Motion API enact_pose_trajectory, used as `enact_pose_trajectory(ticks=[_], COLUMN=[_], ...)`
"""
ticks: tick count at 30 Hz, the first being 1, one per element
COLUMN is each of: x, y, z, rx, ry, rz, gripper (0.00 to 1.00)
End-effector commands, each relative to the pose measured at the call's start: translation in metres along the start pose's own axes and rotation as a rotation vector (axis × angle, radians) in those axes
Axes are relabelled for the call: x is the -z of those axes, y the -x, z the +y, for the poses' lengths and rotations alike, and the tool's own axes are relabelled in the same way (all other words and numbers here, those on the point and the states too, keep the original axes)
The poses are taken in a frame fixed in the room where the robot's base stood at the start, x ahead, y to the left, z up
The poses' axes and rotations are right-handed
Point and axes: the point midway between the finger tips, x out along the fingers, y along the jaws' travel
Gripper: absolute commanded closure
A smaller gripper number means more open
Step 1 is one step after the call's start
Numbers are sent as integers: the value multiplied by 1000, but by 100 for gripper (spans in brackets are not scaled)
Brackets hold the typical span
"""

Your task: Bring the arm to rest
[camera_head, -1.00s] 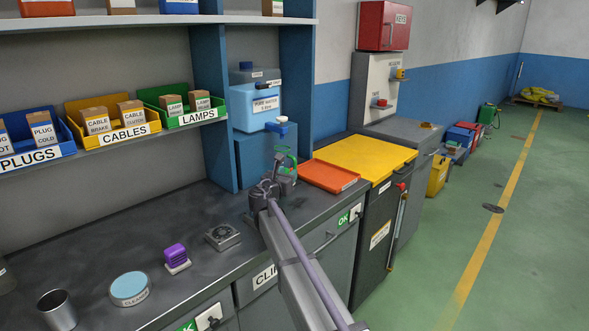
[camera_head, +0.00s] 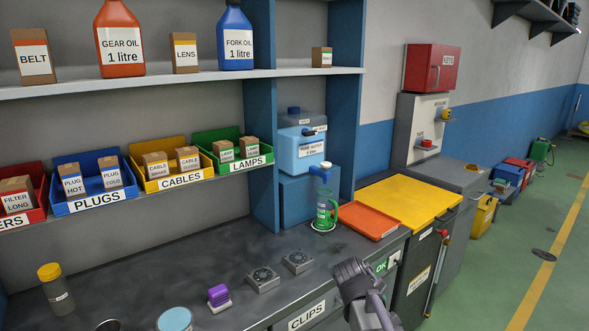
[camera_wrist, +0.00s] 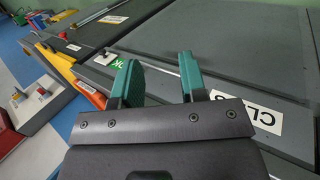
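My gripper (camera_wrist: 158,76) shows in the wrist view with its two green fingers apart and nothing between them, over the grey cabinet fronts. In the head view my wrist (camera_head: 354,283) is at the lower middle, in front of the bench's front edge; the fingers cannot be made out there.
An orange tray (camera_head: 361,219) lies right of the jug. Two fan-like parts (camera_head: 263,279), a purple-topped block (camera_head: 219,295) and a yellow-capped jar (camera_head: 56,287) stand on the bench (camera_head: 150,285). Labelled bins (camera_head: 101,203) line the shelf above. Open green floor (camera_head: 495,280) lies to the right.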

Motion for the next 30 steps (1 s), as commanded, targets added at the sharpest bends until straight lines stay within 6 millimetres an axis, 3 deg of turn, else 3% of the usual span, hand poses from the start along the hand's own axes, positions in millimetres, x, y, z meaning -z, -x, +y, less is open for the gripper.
enact_pose_trajectory(ticks=[1,3,6,8,30], x=[-39,-67,-87,-91,-89], y=[25,43,62,68,67], z=[-23,-58,-88,-97,-100], rx=[141,333,506,556,575], ry=[-172,-390,-575,-627,-645], rz=[-9,-42,-94,-113,-119], gripper=[61,61,61,61,61])
